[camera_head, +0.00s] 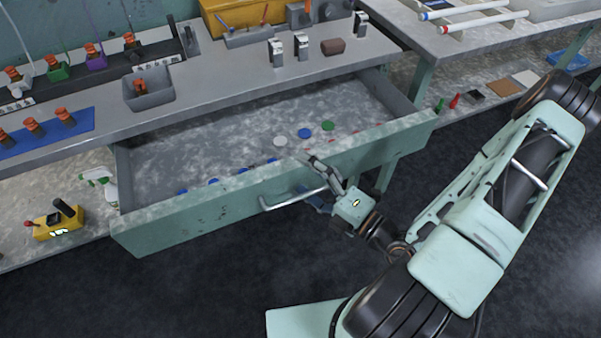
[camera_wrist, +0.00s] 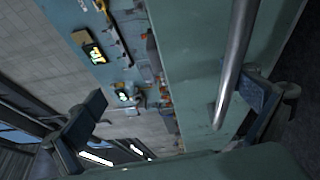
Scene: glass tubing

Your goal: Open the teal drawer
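The teal drawer (camera_head: 200,205) is pulled well out from under the grey workbench, and its inside shows in the head view. Its metal bar handle (camera_head: 285,200) is on the front face, and it also shows in the wrist view (camera_wrist: 234,62). My gripper (camera_head: 314,183) is at the right end of the handle, with one finger near the drawer's top edge and the other lower down. In the wrist view my gripper (camera_wrist: 175,102) has its fingers wide apart. The bar lies close to the right finger; whether they touch is unclear.
Several coloured discs (camera_head: 304,133) lie inside the drawer. A grey bin (camera_head: 148,90) and small metal parts stand on the workbench (camera_head: 235,72). A yellow device (camera_head: 59,221) and a spray bottle (camera_head: 103,184) sit on the lower shelf at left. The dark floor before the drawer is clear.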

